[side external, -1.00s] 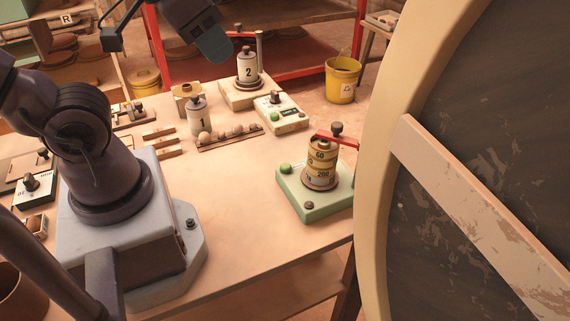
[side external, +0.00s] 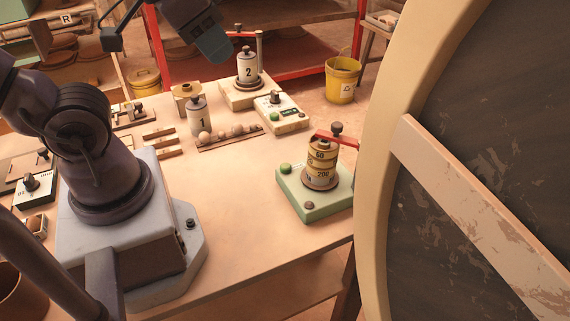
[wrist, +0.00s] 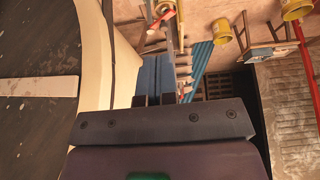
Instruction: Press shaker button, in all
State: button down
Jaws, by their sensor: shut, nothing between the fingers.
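The sieve shaker has a pale green base (side external: 318,211) at the right of the table, with a stack of brass sieves (side external: 322,165) marked 60 and 200 on it. A red clamp arm (side external: 337,139) crosses the top of the stack. A round green button (side external: 286,168) stands on the base's left corner, and a dark knob (side external: 309,205) on its front corner. My gripper (wrist: 154,100) is shut and empty in the wrist view. In the side view, a dark part of my arm shows at the top, behind the table and well away from the shaker; its fingertips cannot be made out there.
A large wheel-like disc (side external: 376,170) fills the right foreground. The table's middle is clear.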

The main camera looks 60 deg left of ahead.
dwell(0.4)
jog(key=n+h, duration=0.7)
jog(key=n, duration=2.8)
send_over(285, 164)
notch_tip(285, 164, down, 19)
jog(key=shift+w+a+t, duration=0.1)
jog(key=shift+t, duration=0.2)
jog(key=shift+f, duration=0.1)
jog(key=shift+f, duration=4.35)
